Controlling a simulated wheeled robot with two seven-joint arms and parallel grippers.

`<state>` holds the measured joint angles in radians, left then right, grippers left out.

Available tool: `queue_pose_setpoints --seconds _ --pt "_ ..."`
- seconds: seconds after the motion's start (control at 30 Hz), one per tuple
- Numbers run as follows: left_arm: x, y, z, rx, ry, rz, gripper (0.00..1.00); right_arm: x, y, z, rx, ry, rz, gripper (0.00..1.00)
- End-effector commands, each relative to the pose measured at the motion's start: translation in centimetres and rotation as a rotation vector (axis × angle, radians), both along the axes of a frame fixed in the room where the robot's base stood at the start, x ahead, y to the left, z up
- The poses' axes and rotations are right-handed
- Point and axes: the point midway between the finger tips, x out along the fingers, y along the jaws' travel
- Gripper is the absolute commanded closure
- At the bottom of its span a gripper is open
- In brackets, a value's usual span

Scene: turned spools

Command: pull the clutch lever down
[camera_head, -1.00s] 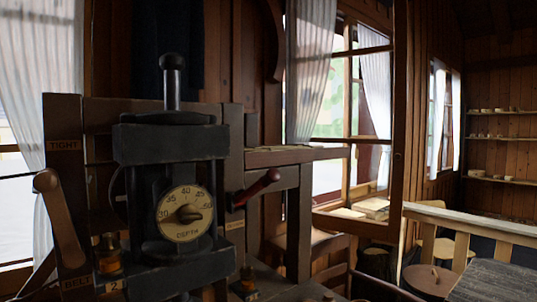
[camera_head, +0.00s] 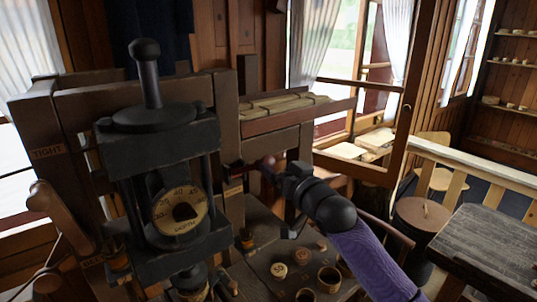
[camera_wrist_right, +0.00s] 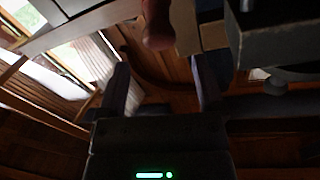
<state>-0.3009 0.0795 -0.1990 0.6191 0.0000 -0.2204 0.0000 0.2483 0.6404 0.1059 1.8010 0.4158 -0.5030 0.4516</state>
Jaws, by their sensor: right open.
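The lever with the dark red grip (camera_head: 266,162) sticks out to the right of the press post; I take it for the clutch lever. My right gripper (camera_head: 275,173) is at the grip's right end and hides part of it. In the right wrist view the reddish grip (camera_wrist_right: 158,27) hangs at the top, between the lines of the two open fingers. The right gripper there (camera_wrist_right: 160,75) is empty, with the grip just beyond its fingertips; contact cannot be told. My left gripper is not in view.
The dark press (camera_head: 160,150) with its depth dial (camera_head: 180,212) stands left of the gripper. A brown wooden lever (camera_head: 55,210) is at far left. A wooden shelf (camera_head: 300,108) lies just above the gripper. Turned wooden pieces (camera_head: 305,295) stand on the bench below.

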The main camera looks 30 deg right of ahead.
Motion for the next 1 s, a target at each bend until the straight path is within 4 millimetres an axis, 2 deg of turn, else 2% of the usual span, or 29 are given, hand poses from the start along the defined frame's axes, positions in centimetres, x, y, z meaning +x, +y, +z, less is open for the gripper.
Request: queue_pose_setpoints --seconds 0.1,0.23,0.4,0.63,1.0 --pt "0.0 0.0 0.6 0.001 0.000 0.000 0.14 2.6 -0.2 0.2 0.001 -0.001 -0.001 0.14" --pt "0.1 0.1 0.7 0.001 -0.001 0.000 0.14 4.3 -0.3 0.0 -0.001 0.002 -0.001 0.14" --pt "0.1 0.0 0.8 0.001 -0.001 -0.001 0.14 5.2 -0.3 -0.1 -0.002 0.003 0.000 0.14" --pt "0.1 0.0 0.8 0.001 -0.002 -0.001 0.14 5.2 -0.3 -0.1 -0.002 0.004 0.000 0.16" --pt "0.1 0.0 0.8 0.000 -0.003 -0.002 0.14 5.2 -0.3 -0.1 -0.003 0.004 0.000 0.94"
